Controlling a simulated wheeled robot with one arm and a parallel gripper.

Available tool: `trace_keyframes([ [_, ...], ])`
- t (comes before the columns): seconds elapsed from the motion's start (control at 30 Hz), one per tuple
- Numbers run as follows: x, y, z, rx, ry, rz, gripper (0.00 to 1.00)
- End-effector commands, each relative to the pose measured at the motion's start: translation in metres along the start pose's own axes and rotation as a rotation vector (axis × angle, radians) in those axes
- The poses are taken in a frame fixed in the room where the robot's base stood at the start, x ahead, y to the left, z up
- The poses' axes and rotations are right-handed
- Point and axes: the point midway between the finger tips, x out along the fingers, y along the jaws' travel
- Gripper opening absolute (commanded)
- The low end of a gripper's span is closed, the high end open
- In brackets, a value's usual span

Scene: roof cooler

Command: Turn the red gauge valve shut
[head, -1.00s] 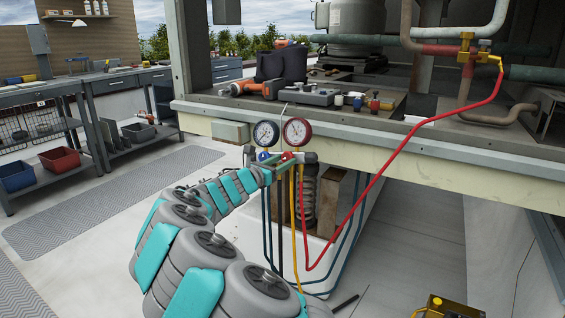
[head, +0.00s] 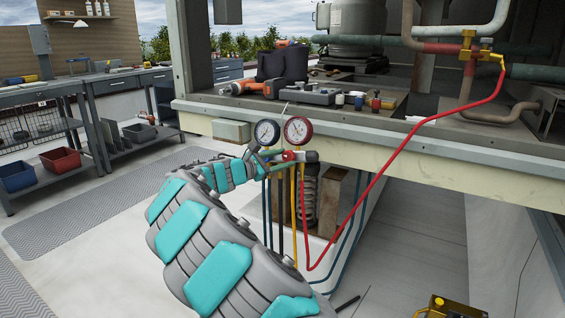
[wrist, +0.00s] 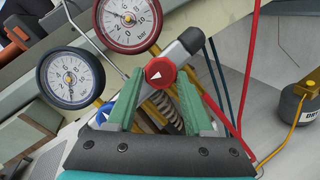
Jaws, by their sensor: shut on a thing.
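The red valve knob (wrist: 161,73) has a white arrow on its face and sits on the grey gauge manifold (wrist: 182,48). My gripper (wrist: 160,88) is shut on it, one green finger on each side in the wrist view. In the head view the red knob (head: 288,155) shows small below the gauges, at the end of my arm. The red gauge (head: 298,130) is above it, and the blue-black gauge (head: 267,132) is to its left. A blue knob (wrist: 106,113) shows partly behind the left finger.
Red hose (head: 395,165), yellow and blue hoses hang from the manifold. The red hose runs up to a brass fitting (head: 467,47). The bench ledge (head: 380,133) stands behind, with tools on it. Floor at the left (head: 110,215) is clear.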

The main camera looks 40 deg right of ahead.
Motion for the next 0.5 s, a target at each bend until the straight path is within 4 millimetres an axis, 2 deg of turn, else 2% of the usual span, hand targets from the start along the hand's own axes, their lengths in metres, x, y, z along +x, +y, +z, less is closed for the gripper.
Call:
trace_keyframes([
  [0.5,0.0009,0.0034,-0.0018,0.464,0.028,-0.167,0.00],
])
